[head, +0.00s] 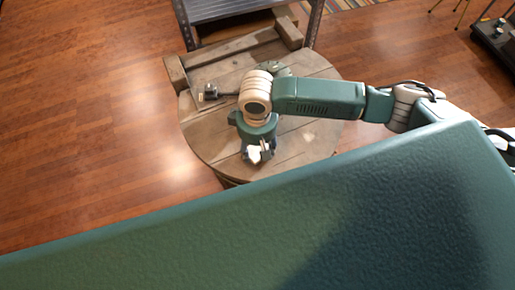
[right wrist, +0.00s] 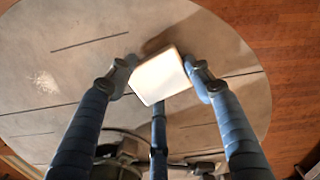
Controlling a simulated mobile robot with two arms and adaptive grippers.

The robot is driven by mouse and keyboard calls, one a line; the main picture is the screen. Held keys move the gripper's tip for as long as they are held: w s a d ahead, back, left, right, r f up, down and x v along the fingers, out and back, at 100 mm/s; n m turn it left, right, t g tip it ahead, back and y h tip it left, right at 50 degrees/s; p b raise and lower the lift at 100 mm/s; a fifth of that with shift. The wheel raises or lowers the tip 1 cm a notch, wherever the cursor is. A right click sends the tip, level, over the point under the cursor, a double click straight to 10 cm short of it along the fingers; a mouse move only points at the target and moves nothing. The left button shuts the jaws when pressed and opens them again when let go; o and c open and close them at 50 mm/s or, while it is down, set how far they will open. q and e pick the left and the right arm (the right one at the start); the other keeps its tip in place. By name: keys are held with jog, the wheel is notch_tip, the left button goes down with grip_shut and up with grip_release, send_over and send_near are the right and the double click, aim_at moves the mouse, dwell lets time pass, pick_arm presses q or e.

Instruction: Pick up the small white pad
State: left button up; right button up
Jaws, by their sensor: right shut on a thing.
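The small white pad (right wrist: 159,76) is a pale, squarish block between the fingertips of my right gripper (right wrist: 161,84) in the right wrist view. The fingers touch it from both sides, and the gripper is shut on it. In the head view the pad (head: 254,154) shows as a white patch just below my right gripper (head: 257,150), over the front part of the round wooden table (head: 205,145). I cannot tell whether the pad touches the tabletop. My left gripper is not in view.
A wooden frame or tray (head: 178,73) lies at the table's back. A small dark object (head: 211,91) stands near its left side. A grey metal shelf (head: 235,8) stands behind the table. Bare wooden floor (head: 90,110) lies to the left.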

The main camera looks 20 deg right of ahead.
aim_at(257, 150)
notch_tip(257, 150, up, 20)
jog(key=shift+p, duration=0.45)
